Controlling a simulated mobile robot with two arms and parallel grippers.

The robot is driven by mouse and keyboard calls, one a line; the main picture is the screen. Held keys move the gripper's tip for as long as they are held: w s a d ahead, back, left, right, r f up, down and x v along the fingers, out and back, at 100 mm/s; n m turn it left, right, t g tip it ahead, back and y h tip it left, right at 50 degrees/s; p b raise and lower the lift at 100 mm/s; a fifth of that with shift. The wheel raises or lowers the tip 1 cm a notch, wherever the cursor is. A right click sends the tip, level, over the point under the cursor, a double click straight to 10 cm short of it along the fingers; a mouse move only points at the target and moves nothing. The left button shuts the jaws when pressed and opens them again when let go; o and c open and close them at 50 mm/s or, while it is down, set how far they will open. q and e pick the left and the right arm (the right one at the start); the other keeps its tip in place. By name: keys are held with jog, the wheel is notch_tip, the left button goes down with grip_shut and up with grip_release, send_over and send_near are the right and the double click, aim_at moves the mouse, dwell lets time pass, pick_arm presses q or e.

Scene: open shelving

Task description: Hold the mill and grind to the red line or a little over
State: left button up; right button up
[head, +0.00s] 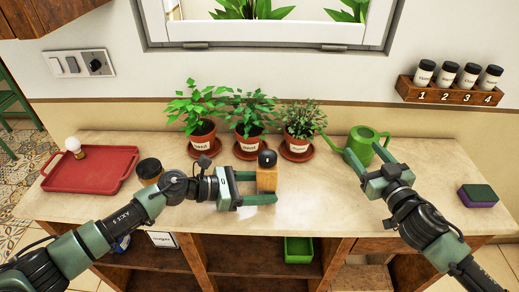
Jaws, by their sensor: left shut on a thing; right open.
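The mill (267,180), with a light wooden body and a black top, stands upright on the counter in front of the plants. My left gripper (262,188) reaches in from the left and is shut on its body, one finger on the far side and one on the near side. My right gripper (363,156) is open and empty, to the right of the mill, with its fingers close to the green watering can (363,138) in the picture. I cannot make out a red line anywhere.
Several things share the counter: a red tray (90,180) with a bulb-shaped item (74,147), a dark-lidded jar (149,168) and a green-purple sponge (478,195). Potted plants (248,148) stand behind the mill. A numbered spice rack (450,93) hangs on the wall. The front right counter is fairly clear.

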aim_at(262, 151)
jog(key=s+a+r+n+g+y, duration=0.15)
jog(key=s+a+y, duration=0.35)
jog(key=a, duration=0.5)
jog(key=s+a+r+n+g+y, duration=0.1)
jog(key=s+a+n+g+y, duration=0.15)
jog(key=s+a, duration=0.55)
jog(key=shift+t, duration=0.3)
jog(key=x, duration=1.4)
jog(key=shift+a+r, duration=0.1)
jog(key=shift+r, duration=0.1)
grip_shut()
jog(key=shift+m+t+h, duration=0.25)
jog(key=shift+m+t, duration=0.05)
jog(key=shift+t, duration=0.2)
jog(key=m+h, duration=0.1)
jog(key=m+t+h, duration=0.1)
jog(key=t+h, duration=0.1)
jog(key=shift+w+d+m+h, duration=0.2)
jog(key=shift+d+m+h, duration=0.05)
jog(key=shift+m+h, duration=0.15)
jog(key=shift+w+d+m+t+h, duration=0.1)
jog(key=shift+d+m+t+h, duration=0.15)
jog(key=shift+m+h, duration=0.55)
jog(key=shift+d+m+t+h, duration=0.15)
jog(key=shift+m+t+h, duration=0.25)
jog(key=shift+h, duration=0.75)
jog(key=shift+w+d+m+t+h, duration=0.1)
jog(key=shift+d+m+t+h, duration=0.1)
jog(key=shift+m+h, duration=0.65)
